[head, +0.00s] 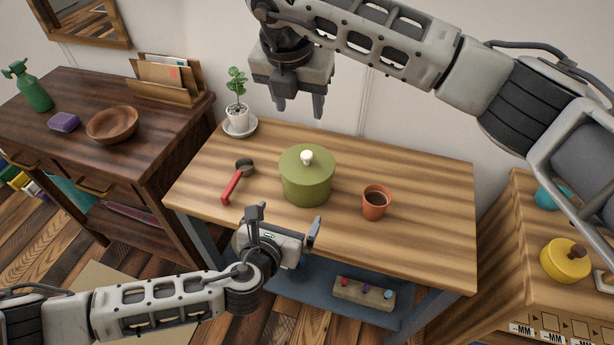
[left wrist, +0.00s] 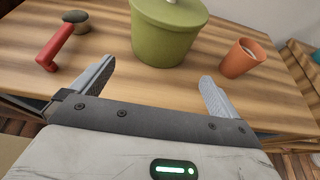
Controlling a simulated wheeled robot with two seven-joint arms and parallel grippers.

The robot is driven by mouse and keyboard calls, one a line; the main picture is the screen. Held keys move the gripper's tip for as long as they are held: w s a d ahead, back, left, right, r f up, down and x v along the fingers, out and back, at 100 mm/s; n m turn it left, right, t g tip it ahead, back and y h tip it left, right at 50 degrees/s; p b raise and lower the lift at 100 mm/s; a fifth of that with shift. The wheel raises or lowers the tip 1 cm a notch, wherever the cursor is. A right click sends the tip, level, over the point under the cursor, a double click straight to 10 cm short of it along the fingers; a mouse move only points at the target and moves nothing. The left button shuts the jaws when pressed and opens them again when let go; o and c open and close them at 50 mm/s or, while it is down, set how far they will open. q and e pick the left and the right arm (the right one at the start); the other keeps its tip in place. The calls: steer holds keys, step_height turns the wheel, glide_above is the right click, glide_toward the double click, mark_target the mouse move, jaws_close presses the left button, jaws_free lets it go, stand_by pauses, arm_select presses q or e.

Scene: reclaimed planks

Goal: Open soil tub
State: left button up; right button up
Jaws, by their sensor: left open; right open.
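The soil tub is a green round tub (head: 306,185) with a lid and a white knob (head: 307,157), standing upright on the wooden table. The lid sits on the tub. The tub also shows in the left wrist view (left wrist: 165,40), where its top is cut off. My left gripper (head: 284,222) is open and empty, in front of the tub near the table's front edge, apart from it. My right gripper (head: 300,108) is open and empty, raised above the back of the table, behind and above the tub.
On the table (head: 425,250), a red-handled scoop (head: 235,182) lies left of the tub, a terracotta pot (head: 376,202) stands right, and a potted plant (head: 238,110) stands at the back left. The table's right part is clear. A dark dresser (head: 100,150) stands left.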

mark_target(299, 199)
arm_select(q)
steer(key=x, duration=0.9)
steer(key=shift+r, duration=0.1)
